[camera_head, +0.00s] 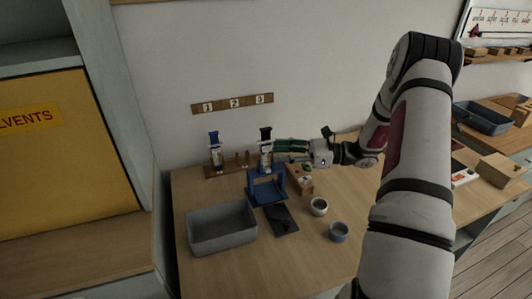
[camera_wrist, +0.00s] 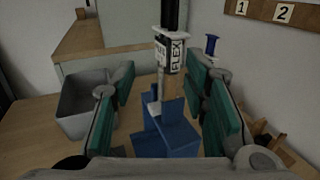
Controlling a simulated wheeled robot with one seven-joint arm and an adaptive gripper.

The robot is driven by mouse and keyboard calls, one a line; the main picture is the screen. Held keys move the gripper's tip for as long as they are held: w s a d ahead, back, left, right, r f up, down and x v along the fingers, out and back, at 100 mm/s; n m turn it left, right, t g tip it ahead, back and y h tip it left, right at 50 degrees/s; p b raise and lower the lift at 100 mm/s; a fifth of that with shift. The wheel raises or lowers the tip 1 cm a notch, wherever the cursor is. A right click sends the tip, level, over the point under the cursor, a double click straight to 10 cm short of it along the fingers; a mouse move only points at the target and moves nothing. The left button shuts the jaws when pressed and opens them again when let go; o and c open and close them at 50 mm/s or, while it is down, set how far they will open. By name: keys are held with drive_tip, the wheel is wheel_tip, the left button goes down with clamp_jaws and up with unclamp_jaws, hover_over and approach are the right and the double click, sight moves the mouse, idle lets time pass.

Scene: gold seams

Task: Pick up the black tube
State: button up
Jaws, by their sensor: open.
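The black tube (camera_wrist: 172,57) stands upright, with a black top and a white label reading "FLEX" in the wrist view. In the head view the black tube (camera_head: 265,136) is at the back of the table, behind a blue stand (camera_head: 266,186). My gripper (camera_head: 277,150) reaches toward it from the right with green fingers. In the wrist view my gripper (camera_wrist: 160,72) is open, with the tube showing between its fingers. I cannot tell whether a finger touches it. The tube's lower end is partly hidden by the blue stand (camera_wrist: 168,137).
A blue-topped tube (camera_head: 214,140) stands left of the black one, by a wooden rack (camera_head: 222,170). A grey bin (camera_head: 222,230) is at the front left. A white cup (camera_head: 319,207), a blue-grey cup (camera_head: 339,232) and a dark flat piece (camera_head: 282,220) lie in front. The wall is close behind.

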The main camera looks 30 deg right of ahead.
sight(264, 166)
drive_tip(key=shift+w+d+f+p+x, duration=0.1)
drive_tip(key=shift+w+p+x, duration=0.1)
drive_tip(key=shift+x, duration=1.2)
drive_tip(key=shift+w+d+f+p+x, duration=0.1)
drive_tip(key=shift+p+x, duration=0.05)
drive_tip(key=shift+x, duration=1.2)
clamp_jaws()
